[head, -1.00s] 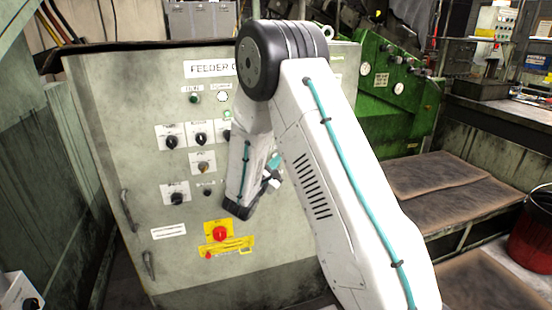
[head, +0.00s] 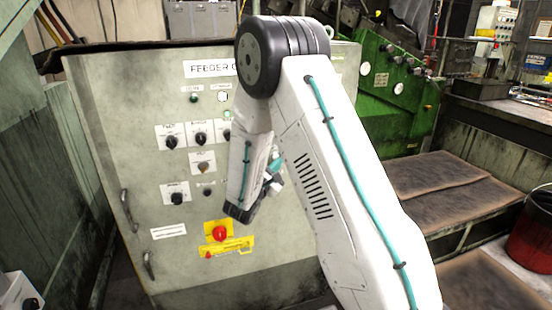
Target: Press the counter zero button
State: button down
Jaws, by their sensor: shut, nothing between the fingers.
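The grey feeder control cabinet (head: 100,100) stands in front of me, with knobs, lamps and buttons on its face. A small dark round button (head: 207,191) sits beside the lowest knob. The small labels are too blurred to read, so I cannot tell which control is the counter zero button. My white arm crosses the right half of the cabinet and covers part of its face. My forearm hangs down in front of the panel, and its wrist bends back behind my upper arm. My gripper's fingers are hidden there.
A red mushroom button (head: 219,233) on a yellow plate is low on the panel, near my wrist. Black selector knobs (head: 171,141) are at the left. A green machine (head: 395,100) stands behind at right. A red bucket (head: 533,235) is at the far right.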

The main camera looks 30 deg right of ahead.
jog(key=shift+s+a, duration=0.25)
jog(key=shift+s, duration=0.55)
jog(key=shift+s+a, duration=0.2)
jog(key=shift+s, duration=0.6)
jog(key=shift+s+a, duration=0.25)
jog(key=shift+s, duration=0.55)
jog(key=s+r+m+g+y, duration=0.2)
jog(key=s+m+g+y, duration=0.3)
jog(key=s+m+g, duration=1.1)
jog(key=s+a+r+t+y, duration=0.4)
jog(key=s+a+r+y, duration=0.1)
jog(key=s+a, duration=0.3)
jog(key=s+a+r+t+y, duration=0.3)
jog(key=s+a+r+y, duration=0.1)
jog(key=s+a+y, duration=0.3)
jog(key=shift+s+a+r+t, duration=0.35)
jog(key=shift+s+a+t, duration=0.05)
jog(key=shift+s+a, duration=0.75)
